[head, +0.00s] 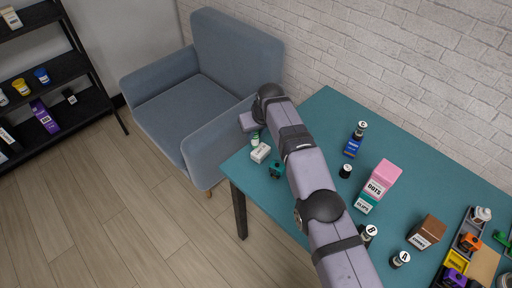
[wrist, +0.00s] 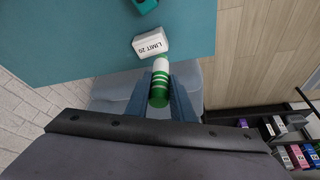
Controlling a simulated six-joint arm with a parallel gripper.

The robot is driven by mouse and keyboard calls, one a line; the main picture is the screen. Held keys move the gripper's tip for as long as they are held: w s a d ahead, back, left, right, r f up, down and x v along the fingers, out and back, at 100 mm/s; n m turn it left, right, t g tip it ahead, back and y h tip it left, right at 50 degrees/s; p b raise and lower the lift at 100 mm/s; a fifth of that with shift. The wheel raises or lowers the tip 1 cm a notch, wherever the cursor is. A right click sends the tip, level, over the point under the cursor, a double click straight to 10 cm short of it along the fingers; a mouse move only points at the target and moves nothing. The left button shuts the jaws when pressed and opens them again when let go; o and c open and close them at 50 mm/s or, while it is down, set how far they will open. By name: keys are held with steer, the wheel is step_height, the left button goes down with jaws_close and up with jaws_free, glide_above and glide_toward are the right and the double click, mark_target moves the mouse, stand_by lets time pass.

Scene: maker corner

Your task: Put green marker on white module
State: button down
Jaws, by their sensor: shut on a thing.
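The green marker (wrist: 159,92), green with a white upper part, is between the two blue-grey fingers of my gripper (wrist: 160,78) in the wrist view. My gripper is shut on it. In the head view the marker (head: 255,139) shows below the end of my arm, just behind the white module. The white module (wrist: 151,43) is a small white block printed "LIMIT 20". It lies at the table's left corner in the head view (head: 260,153). The marker's white end is close to the module's edge in the wrist view; I cannot tell whether they touch.
A small teal item (head: 277,169) lies close to the module on the teal table (head: 325,120). Pink and brown boxes, labelled cylinders and a tray of coloured parts stand farther right. A grey armchair (head: 206,85) stands beside the table's left end. My arm hides part of the table.

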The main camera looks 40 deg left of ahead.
mark_target(256, 140)
steer(key=shift+f+b, duration=0.6)
steer(key=shift+f, duration=0.65)
steer(key=shift+f+p, duration=0.45)
steer(key=shift+f, duration=0.6)
steer(key=shift+f, duration=0.25)
steer(key=c, duration=1.5)
jaws_free()
steer(key=shift+r, duration=0.1)
steer(key=shift+c, duration=0.2)
steer(key=shift+r, duration=0.2)
